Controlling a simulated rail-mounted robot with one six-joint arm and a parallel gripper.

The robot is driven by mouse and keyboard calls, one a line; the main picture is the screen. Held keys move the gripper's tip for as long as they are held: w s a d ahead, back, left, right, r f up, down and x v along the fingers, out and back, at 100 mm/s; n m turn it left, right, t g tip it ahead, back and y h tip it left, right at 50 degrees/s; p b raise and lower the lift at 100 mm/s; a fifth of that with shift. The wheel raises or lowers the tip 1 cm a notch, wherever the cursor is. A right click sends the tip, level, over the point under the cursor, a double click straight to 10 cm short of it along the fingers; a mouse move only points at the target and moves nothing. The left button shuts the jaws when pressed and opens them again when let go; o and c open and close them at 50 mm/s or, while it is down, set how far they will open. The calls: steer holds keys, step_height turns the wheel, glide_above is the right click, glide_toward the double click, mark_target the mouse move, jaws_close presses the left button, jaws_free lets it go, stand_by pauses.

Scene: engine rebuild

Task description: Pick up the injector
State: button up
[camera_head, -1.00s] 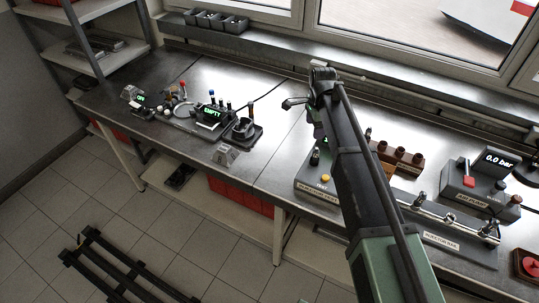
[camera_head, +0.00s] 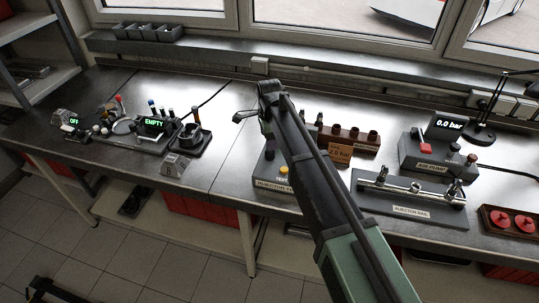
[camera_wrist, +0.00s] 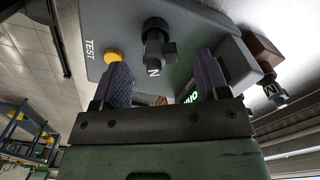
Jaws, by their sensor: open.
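In the wrist view a dark injector marked N (camera_wrist: 153,40) stands upright on the grey injector tester (camera_wrist: 100,22), beside its yellow button. My gripper (camera_wrist: 162,64) is open and empty, its two purple-grey fingers apart. The injector appears in the gap beyond the fingertips; I cannot tell how far away it is. In the head view my arm covers much of the tester (camera_head: 270,186), and the fingers are hard to make out. A second injector marked M (camera_wrist: 273,92) is at the right in the wrist view, at a brown rack.
A brown rack (camera_head: 362,138) stands behind the tester. The injector rail (camera_head: 412,190) and air pump (camera_head: 425,158) are to the right, with a tray of red parts (camera_head: 510,222). Another station (camera_head: 152,140) reading EMPTY is at the left. Bare bench lies left of the tester.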

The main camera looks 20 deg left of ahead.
step_height(320, 180, down, 2)
steer(key=shift+f+b, duration=0.25)
steer(key=shift+b, duration=0.2)
steer(key=shift+r, duration=0.25)
steer(key=shift+c, duration=0.3)
steer(key=c, duration=1)
steer(key=shift+c, duration=0.2)
